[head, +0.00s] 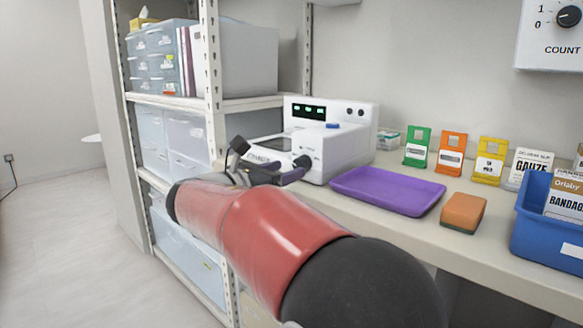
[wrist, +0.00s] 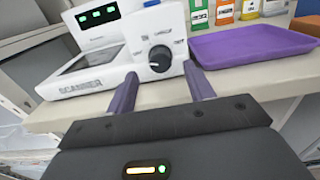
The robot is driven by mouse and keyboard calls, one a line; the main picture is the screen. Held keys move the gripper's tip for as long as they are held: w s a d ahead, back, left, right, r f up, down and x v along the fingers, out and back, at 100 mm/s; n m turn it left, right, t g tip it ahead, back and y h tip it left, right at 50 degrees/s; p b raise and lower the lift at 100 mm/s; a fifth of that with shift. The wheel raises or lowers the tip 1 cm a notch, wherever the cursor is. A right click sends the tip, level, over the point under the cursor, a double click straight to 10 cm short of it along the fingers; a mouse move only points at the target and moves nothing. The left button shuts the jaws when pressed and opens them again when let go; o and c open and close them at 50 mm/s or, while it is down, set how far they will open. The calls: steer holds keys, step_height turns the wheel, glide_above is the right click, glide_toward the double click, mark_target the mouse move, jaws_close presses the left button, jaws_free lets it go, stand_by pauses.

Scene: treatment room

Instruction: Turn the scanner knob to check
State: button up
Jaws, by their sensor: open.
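The scanner (head: 318,149) is a white device on the counter with a green-lit display; it also shows in the wrist view (wrist: 130,30). Its black knob (wrist: 160,58) sits on the front face, with small printed labels around it that I cannot read clearly.
A purple tray (head: 388,190) lies right of the scanner, with an orange sponge (head: 463,212) and a blue bin (head: 545,235) beyond. Several coloured card holders stand behind. A shelf rack (head: 170,100) stands left. A box with a COUNT dial (head: 550,35) hangs upper right.

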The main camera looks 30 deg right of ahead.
mark_target(296, 166)
steer(key=shift+x, duration=1.65)
steer(key=shift+c, duration=0.4)
steer(key=c, duration=0.9)
